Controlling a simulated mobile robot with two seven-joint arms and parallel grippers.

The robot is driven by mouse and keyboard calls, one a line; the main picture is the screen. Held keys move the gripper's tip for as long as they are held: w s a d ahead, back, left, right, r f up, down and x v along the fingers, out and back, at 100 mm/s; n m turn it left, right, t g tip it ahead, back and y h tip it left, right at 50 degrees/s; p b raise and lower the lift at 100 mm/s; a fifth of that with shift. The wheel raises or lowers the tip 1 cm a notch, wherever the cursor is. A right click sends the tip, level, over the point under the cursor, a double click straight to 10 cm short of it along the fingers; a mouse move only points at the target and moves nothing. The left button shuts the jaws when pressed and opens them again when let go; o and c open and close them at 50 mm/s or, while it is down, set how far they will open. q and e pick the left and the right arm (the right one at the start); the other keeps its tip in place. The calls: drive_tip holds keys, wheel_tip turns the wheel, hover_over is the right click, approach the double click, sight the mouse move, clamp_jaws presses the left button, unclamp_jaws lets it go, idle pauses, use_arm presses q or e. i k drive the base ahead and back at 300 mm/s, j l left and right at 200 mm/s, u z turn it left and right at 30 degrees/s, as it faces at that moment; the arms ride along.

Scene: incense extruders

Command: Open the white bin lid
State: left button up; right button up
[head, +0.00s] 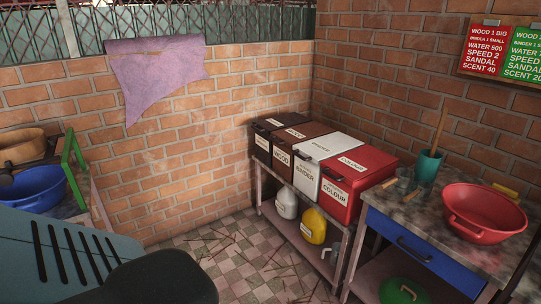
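The white bin (307,184) stands in a row of bins on a low rack in the corner, right of the picture's middle. Its front label reads BINDER. Its white lid (330,148) lies flat on top and looks closed. Two dark brown bins stand on its left, the nearer one labelled WOOD (282,158). A red bin (342,200) labelled COLOUR stands close on its right. Neither of my grippers is in view.
The rack (308,246) holds a white jug (286,203) and a yellow jug (313,226) below the bins. A table at right bears a red basin (484,213) and a teal cup (428,167). Tiled floor (225,262) with scattered sticks lies before the rack.

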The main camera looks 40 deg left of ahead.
sight(316, 150)
drive_tip(key=u, duration=1.2)
drive_tip(key=i+j+z, duration=0.45)
drive_tip(key=i+j, duration=0.25)
drive_tip(key=i, duration=0.6)
drive_tip(key=i+j+z, duration=0.45)
drive_tip(key=i+j, duration=0.7)
